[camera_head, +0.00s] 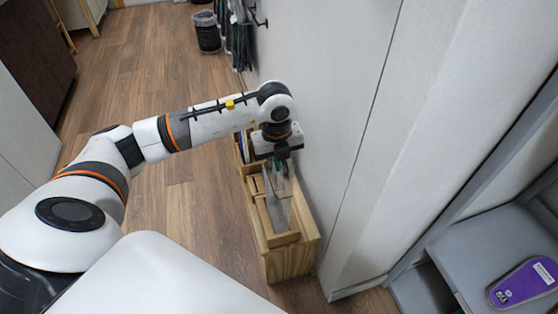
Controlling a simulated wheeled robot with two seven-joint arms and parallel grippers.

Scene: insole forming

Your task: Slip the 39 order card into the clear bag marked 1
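My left gripper (279,170) points down over a wooden box (290,265) that stands on the floor against the wall. Its fingers are small and partly merge with what lies behind them, so I cannot tell whether they are open or shut or hold a card. Coloured card-like edges (243,147) show at the far end of the box, left of the gripper. A grey, flat piece (279,214) lies in the near compartment. I cannot make out a 39 card or a clear bag marked 1. My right gripper is not in view.
A white wall panel (345,110) rises close to the right of the box. A grey shelf (470,250) at the right holds a purple, insole-shaped item (522,283). A dark bin (207,32) stands far back. Wooden floor (185,235) is clear left of the box.

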